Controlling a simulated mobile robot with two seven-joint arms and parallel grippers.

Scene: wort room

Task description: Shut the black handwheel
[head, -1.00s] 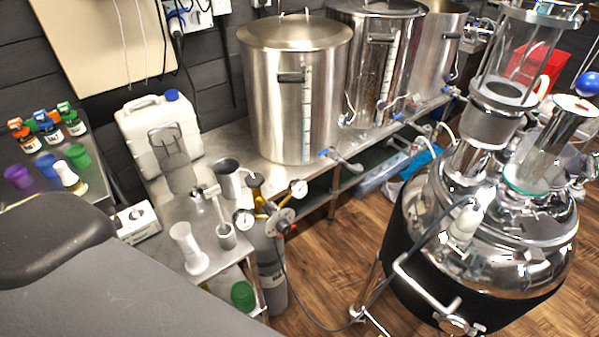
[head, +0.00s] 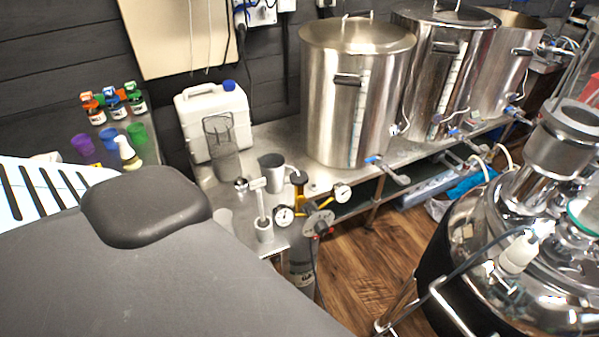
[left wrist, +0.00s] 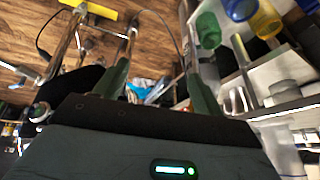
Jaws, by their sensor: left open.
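In the head view a gas cylinder (head: 302,268) stands at the front edge of the steel bench. A brass regulator (head: 300,196) with two round gauges sits at its top. A small dark round wheel (head: 319,222) beside the regulator looks like the black handwheel; its turn position cannot be read. My left gripper (left wrist: 160,52) shows in the left wrist view with its fingers apart and nothing between them. In the head view my own grey arm fills the lower left, and the left gripper is not visible there. My right gripper is in neither current view.
Tall steel pots (head: 352,95) and a white jerrycan (head: 213,120) stand on the bench (head: 268,142). A large shiny vessel (head: 470,240) stands at right, with a dark hose nearby. Wooden floor (head: 355,280) is open between cylinder and vessel.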

